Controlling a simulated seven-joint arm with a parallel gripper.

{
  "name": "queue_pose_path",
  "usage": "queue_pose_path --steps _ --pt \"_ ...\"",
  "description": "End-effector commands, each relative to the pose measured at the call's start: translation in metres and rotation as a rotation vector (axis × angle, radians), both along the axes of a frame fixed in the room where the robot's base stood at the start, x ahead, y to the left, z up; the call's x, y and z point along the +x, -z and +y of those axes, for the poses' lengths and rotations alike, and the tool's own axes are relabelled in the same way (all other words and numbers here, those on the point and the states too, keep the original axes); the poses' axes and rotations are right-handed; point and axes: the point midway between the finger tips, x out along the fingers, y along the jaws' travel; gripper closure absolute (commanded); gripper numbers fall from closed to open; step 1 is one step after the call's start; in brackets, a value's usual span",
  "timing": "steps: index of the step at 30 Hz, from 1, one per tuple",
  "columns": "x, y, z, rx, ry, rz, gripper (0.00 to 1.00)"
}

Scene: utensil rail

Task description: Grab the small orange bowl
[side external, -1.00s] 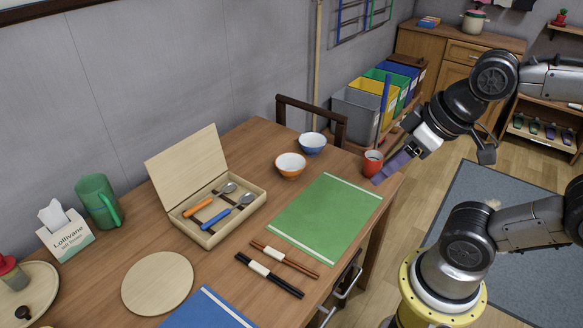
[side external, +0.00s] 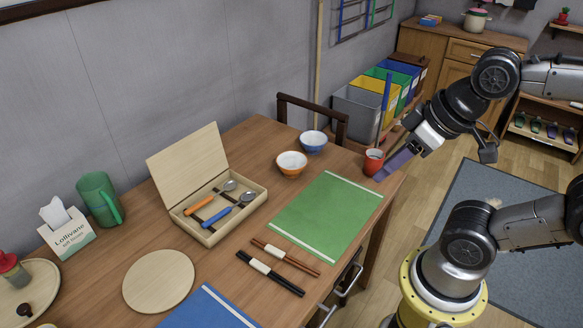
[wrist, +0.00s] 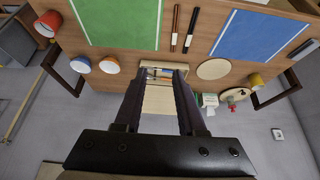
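The small orange bowl (side external: 291,163), white inside, stands upright on the wooden table near the back edge. It also shows in the wrist view (wrist: 109,66), left of the fingers. A blue bowl (side external: 313,141) stands just behind it, also in the wrist view (wrist: 81,65). My gripper (side external: 386,174) is over the table's right end, near the red cup, well apart from the orange bowl. In the wrist view its two fingers (wrist: 160,82) are spread with nothing held between them.
A red cup (side external: 373,161) stands by the table's right edge. A green mat (side external: 327,215) lies in front of the bowls. An open wooden box (side external: 262,198) with cutlery is to their left. A dark chair (side external: 340,119) is behind the table.

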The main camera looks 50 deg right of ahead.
Motion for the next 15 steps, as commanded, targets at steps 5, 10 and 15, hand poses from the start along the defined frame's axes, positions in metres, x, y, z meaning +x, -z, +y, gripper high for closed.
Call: queue_pose_path --steps 5,10,15 --pt "0.000 0.000 0.000 0.008 0.015 -0.003 0.61" --pt "0.028 -0.030 0.008 0.120 0.127 -0.110 0.61" --pt "0.088 -0.060 0.009 0.269 0.303 -0.152 0.61"
